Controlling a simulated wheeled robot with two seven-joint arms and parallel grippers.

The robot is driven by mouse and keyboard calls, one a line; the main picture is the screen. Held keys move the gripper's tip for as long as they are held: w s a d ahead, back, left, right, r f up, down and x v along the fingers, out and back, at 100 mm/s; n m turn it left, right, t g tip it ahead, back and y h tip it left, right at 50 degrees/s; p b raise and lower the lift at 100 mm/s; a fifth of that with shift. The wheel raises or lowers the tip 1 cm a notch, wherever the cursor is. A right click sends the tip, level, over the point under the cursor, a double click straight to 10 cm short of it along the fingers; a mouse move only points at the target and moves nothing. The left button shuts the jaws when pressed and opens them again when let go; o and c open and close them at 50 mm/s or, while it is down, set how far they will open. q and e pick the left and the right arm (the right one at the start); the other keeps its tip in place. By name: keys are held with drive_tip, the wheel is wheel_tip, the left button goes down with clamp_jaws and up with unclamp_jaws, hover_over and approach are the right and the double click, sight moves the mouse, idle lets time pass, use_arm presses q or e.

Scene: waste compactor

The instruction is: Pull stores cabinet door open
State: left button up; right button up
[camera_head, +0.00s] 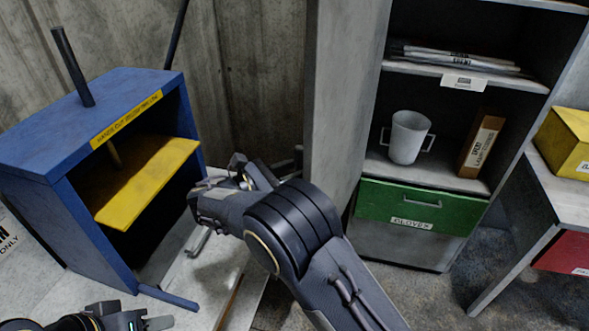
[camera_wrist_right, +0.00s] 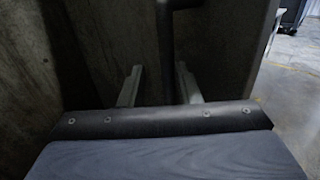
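The stores cabinet (camera_head: 402,245) stands right of centre in the head view with its shelves in plain sight. A tall grey panel, which looks like its door (camera_head: 345,95), stands swung out at the left side. Contact is unclear. My left gripper (camera_head: 145,321) is partly in view at the bottom left, away from the cabinet.
The cabinet holds a white mug (camera_head: 407,137), a brown box (camera_head: 481,146), papers and a green drawer (camera_head: 422,205). A blue compactor (camera_head: 85,140) with a yellow flap (camera_head: 148,180) stands left. A table (camera_head: 560,182) with a yellow box (camera_head: 570,142) stands right.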

drive_tip(key=b+v, duration=0.1)
drive_tip(key=v, duration=0.6)
drive_tip(key=shift+b, duration=0.35)
drive_tip(key=shift+s+a, duration=0.15)
